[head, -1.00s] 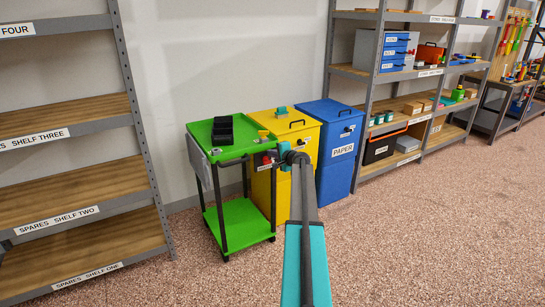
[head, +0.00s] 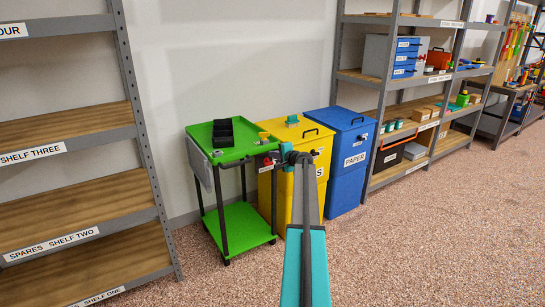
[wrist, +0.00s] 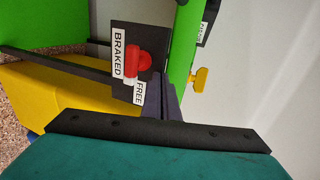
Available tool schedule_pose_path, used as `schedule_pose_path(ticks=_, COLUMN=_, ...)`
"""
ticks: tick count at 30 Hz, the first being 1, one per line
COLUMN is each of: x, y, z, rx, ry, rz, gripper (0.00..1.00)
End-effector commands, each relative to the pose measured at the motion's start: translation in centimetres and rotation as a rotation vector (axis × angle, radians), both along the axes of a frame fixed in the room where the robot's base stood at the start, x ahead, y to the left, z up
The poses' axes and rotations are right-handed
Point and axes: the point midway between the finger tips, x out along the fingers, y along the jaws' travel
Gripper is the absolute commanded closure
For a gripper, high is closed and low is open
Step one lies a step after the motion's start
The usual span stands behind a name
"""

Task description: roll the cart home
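The cart (head: 246,220) is green with two shelves on dark legs. My gripper (head: 287,155) is at the cart's right end.
A yellow bin (head: 318,170) and a blue PAPER bin (head: 350,135) stand close behind and right of the cart. A spares rack (head: 75,145) stands at left, a loaded rack (head: 383,110) at right. Speckled floor (head: 400,250) is clear at right.

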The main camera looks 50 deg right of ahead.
Motion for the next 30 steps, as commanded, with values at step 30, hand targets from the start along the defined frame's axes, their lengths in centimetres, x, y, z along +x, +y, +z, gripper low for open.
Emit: schedule_pose_path(ticks=30, x=-4.3, y=1.6, z=0.5, rx=0.000, ry=-0.001, rz=0.001, gripper=1.00)
